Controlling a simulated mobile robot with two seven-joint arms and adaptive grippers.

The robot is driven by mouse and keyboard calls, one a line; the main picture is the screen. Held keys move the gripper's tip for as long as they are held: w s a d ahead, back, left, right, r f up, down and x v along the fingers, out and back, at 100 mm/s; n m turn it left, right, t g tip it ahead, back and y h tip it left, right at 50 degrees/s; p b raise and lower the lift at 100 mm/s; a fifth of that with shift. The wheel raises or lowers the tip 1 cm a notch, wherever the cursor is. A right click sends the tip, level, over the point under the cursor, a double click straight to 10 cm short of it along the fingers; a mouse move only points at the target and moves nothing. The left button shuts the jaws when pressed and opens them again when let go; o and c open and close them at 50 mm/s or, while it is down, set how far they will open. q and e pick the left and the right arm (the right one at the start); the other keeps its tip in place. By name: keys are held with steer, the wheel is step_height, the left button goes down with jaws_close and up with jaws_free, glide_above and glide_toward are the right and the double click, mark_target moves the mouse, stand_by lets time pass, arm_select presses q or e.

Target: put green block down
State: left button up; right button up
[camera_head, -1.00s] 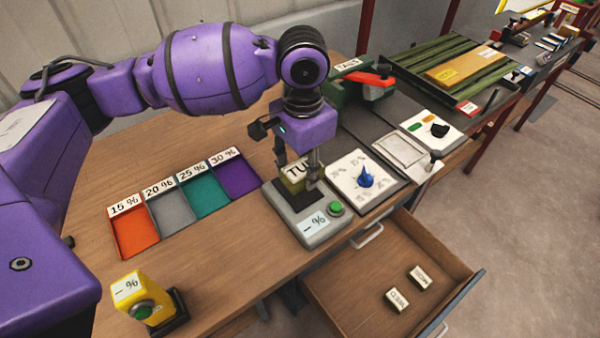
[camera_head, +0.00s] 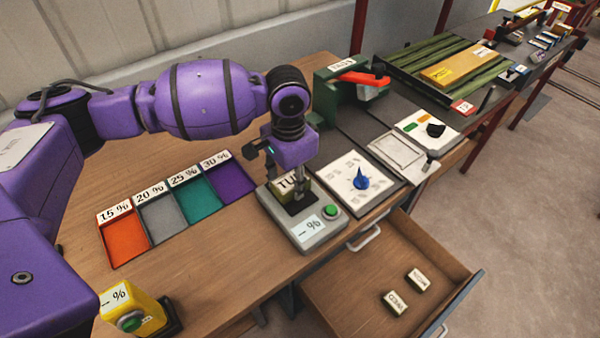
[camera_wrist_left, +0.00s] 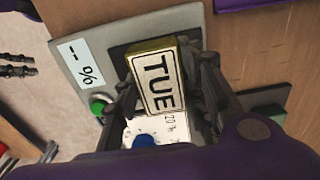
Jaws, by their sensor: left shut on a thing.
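The green block is olive green with a white TUE label (camera_head: 286,184). It also fills the middle of the left wrist view (camera_wrist_left: 157,82). My left gripper (camera_head: 288,180) points down and is shut on the block, one finger on each side. The block is over the dark plate of a grey scale (camera_head: 318,233), which has a green button and a "– %" display. I cannot tell for certain whether its underside touches the plate. My right gripper is not recognisable in either view.
Orange, grey, teal and purple trays (camera_head: 190,212) lie left of the scale. A yellow device (camera_head: 135,312) stands at the front left. A blue-knob dial panel (camera_head: 355,182) is close right of the scale. An open drawer (camera_head: 345,290) below holds two small labelled blocks.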

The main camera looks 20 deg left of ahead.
mark_target(290, 180)
arm_select(q)
steer(key=shift+f, duration=0.15)
steer(key=o, duration=1.2)
step_height(290, 180, up, 12)
steer(key=shift+r+p, duration=0.15)
steer(key=shift+p, duration=0.3)
